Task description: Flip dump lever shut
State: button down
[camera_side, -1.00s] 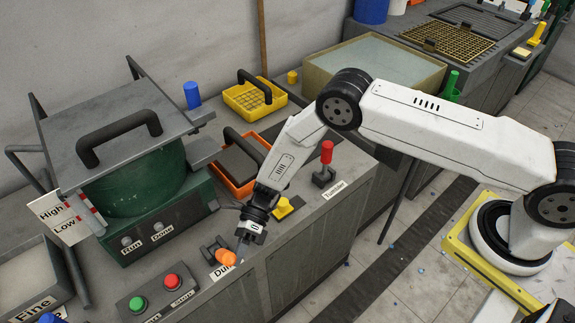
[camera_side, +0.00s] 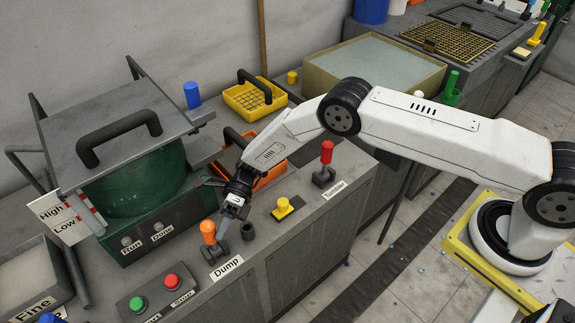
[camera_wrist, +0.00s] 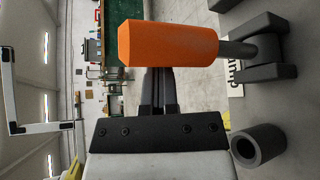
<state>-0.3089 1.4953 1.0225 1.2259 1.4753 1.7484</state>
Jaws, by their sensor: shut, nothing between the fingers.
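The dump lever (camera_side: 208,231) has an orange handle and now stands nearly upright on its dark bracket, behind the "Dump" label (camera_side: 227,267). In the wrist view its orange handle (camera_wrist: 168,43) lies across the top of the picture, with the grey shaft and bracket to the right. My gripper (camera_side: 222,229) is shut and empty, just right of the handle in the side view. In the wrist view the shut fingers (camera_wrist: 158,88) run up to the handle, which hides their tips. I cannot tell if they touch it.
A red-handled lever (camera_side: 326,160) stands by the "Tumbler" label. A yellow knob (camera_side: 283,207) and a short grey tube (camera_side: 248,231) lie right of the dump lever. Green and red buttons (camera_side: 155,291) sit in front. The green drum machine (camera_side: 130,180) rises behind left.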

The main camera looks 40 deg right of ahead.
jog(key=shift+w+r, duration=0.15)
jog(key=shift+w, duration=0.5)
jog(key=shift+w+r, duration=0.1)
jog(key=shift+w, duration=0.05)
jog(key=shift+s, duration=0.2)
jog(key=shift+s+d, duration=0.55)
jog(key=shift+s, duration=1.5)
jog(key=w+d, duration=0.5)
jog(key=d, duration=0.3)
jog(key=shift+w+f, duration=0.2)
jog(key=shift+w, duration=0.15)
jog(key=shift+d+r, duration=0.1)
jog(key=shift+d, duration=0.05)
